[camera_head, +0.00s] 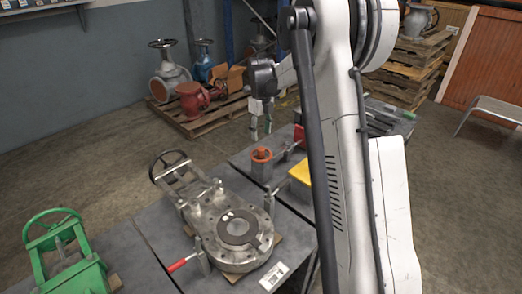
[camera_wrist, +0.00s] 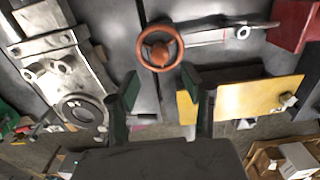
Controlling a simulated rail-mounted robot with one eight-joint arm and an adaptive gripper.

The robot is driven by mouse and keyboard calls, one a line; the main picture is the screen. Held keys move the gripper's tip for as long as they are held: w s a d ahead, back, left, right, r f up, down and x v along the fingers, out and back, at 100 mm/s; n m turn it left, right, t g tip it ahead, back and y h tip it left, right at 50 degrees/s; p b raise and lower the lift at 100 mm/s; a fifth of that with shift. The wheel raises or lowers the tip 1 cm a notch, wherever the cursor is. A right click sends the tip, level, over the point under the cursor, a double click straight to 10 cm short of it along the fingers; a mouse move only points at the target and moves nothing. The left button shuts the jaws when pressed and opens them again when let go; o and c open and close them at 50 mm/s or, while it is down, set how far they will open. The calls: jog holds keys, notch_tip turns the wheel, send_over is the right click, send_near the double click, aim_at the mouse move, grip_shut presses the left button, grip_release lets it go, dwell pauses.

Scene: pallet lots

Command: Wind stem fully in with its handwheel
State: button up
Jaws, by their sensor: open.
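An orange handwheel (camera_head: 262,155) sits on top of a short grey cylindrical body on the table, in the middle of the head view. In the wrist view the orange handwheel (camera_wrist: 160,47) shows its spokes and hub from above. My gripper (camera_head: 261,128) hangs above the orange wheel, open and empty. In the wrist view the gripper's fingertips (camera_wrist: 160,77) are spread, a little below the wheel in the picture and apart from it. A silver gate valve (camera_head: 222,228) with a black handwheel (camera_head: 168,165) lies to the left. I cannot make out how far any stem stands out.
A green valve (camera_head: 65,255) with a green wheel lies at the left front. A yellow plate (camera_wrist: 245,98) and a red block (camera_wrist: 297,22) lie near the orange wheel. A red-handled lever (camera_head: 182,263) sticks out by the silver valve. Pallets of valves stand behind.

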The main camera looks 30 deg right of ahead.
aim_at(261, 148)
notch_tip(261, 148, down, 8)
jog(key=shift+b, duration=0.5)
jog(key=shift+c, duration=0.5)
grip_shut()
jog(key=shift+n, duration=0.4)
